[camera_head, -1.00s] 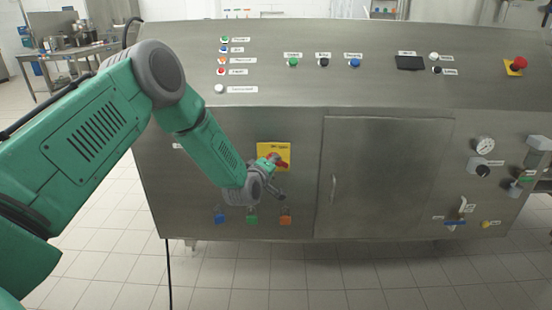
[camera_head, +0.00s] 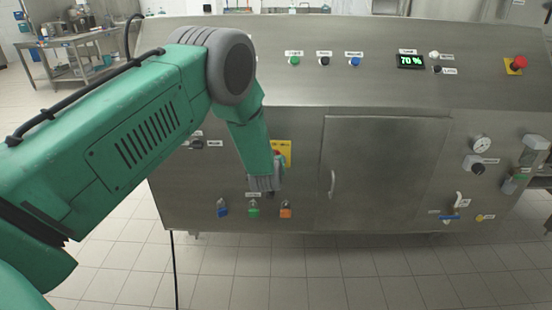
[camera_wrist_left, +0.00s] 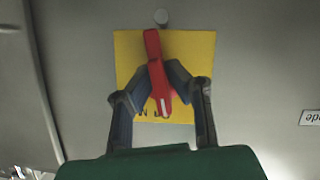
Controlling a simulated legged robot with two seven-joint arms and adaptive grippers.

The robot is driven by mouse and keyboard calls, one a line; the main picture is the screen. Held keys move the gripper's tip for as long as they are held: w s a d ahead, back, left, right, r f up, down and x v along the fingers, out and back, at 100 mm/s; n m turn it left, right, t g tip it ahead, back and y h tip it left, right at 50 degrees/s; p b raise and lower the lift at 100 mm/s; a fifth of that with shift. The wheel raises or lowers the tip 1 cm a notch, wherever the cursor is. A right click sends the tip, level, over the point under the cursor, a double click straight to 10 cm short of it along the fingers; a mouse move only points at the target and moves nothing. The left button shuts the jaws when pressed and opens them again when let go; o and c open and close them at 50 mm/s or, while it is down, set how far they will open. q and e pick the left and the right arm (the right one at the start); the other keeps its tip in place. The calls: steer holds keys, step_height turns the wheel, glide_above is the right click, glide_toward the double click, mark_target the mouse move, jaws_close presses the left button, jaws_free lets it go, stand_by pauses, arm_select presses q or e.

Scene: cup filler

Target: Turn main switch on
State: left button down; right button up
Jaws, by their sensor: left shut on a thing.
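The main switch is a red handle (camera_wrist_left: 155,55) on a yellow plate (camera_wrist_left: 190,50) on the machine's front. In the head view, part of the yellow plate (camera_head: 285,150) shows to the right of my left arm, which hides most of the switch. My left gripper (camera_wrist_left: 160,75) is shut on the red handle, one finger on each side of it. In the head view my left gripper (camera_head: 268,185) is at the plate, its fingers mostly hidden. My right gripper is not in view.
A cabinet door (camera_head: 385,175) is to the right. A red emergency button (camera_head: 517,64) is at the upper right. The floor in front is clear.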

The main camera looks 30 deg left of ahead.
arm_select(q)
steer(key=shift+w+a+r+m+g+y, duration=0.15)
steer(key=shift+r+m+y, duration=0.1)
steer(key=shift+m, duration=0.15)
steer(key=shift+w+r+m+g+y, duration=0.15)
steer(key=shift+r+m+y, duration=0.1)
steer(key=shift+m, duration=0.15)
steer(key=c, duration=1.6)
jaws_free()
steer(key=shift+s+f, duration=0.15)
steer(key=shift+f, duration=0.05)
steer(key=shift+s, duration=0.1)
steer(key=v, duration=1.1)
steer(key=shift+s+d+r, duration=0.1)
steer(key=shift+s+d, duration=0.15)
steer(key=shift+d, duration=0.1)
